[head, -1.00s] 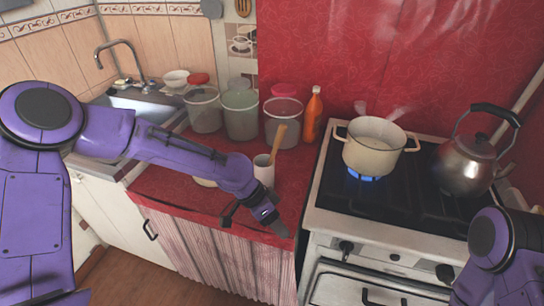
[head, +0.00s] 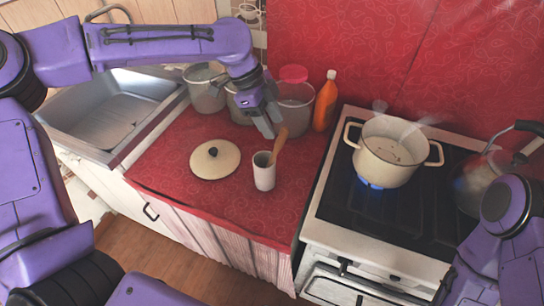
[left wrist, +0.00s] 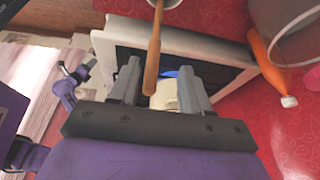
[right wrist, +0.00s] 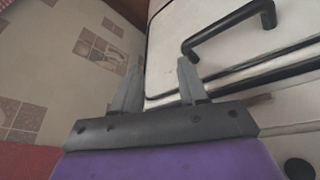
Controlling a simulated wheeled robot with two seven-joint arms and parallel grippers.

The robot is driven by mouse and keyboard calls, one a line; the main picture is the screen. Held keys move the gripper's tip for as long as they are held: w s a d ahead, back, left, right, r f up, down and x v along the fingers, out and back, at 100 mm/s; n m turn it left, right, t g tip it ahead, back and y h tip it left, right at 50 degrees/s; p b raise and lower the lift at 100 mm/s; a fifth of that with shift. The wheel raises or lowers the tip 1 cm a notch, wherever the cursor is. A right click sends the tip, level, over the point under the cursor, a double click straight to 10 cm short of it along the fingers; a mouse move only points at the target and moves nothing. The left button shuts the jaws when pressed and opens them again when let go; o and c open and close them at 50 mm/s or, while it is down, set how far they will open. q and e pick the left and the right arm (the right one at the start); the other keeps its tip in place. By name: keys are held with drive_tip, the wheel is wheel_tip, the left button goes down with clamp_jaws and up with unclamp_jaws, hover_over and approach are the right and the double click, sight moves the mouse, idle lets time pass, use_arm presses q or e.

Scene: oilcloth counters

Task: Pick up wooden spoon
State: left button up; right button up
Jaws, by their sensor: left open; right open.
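The wooden spoon (head: 279,146) stands tilted in a white cup (head: 264,171) on the red counter, its handle leaning up and right. In the left wrist view the spoon's handle (left wrist: 153,55) reaches from the cup (left wrist: 168,3) toward the space between the fingers. My left gripper (head: 268,125) is open, just above and beside the handle's upper end in the head view. In the left wrist view its fingers (left wrist: 160,85) lie either side of the handle's end, not closed on it. My right gripper (right wrist: 158,85) is open and empty, in front of the oven and its handle.
A cream lid (head: 215,160) lies left of the cup. Tubs (head: 296,106) and an orange bottle (head: 325,102) stand behind. A steaming pot (head: 388,153) sits over a blue flame on the stove (head: 340,200), with a kettle (head: 473,185) right of it. The counter's front is clear.

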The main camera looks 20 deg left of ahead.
sight(280, 142)
use_arm(q)
drive_tip(key=shift+s+d+f, duration=0.55)
drive_tip(key=shift+s+f, duration=0.05)
drive_tip(key=shift+s, duration=0.1)
drive_tip(key=x, duration=0.2)
drive_tip(key=w+p+x, duration=0.1)
drive_tip(key=x, duration=0.2)
drive_tip(key=shift+a, duration=0.2)
drive_tip(key=shift+s+r, duration=0.15)
drive_tip(key=shift+s, duration=0.15)
drive_tip(key=shift+c, duration=0.5)
clamp_jaws()
use_arm(e)
drive_tip(key=shift+s+d+r, duration=0.1)
drive_tip(key=shift+s+r, duration=0.25)
drive_tip(key=shift+r, duration=0.4)
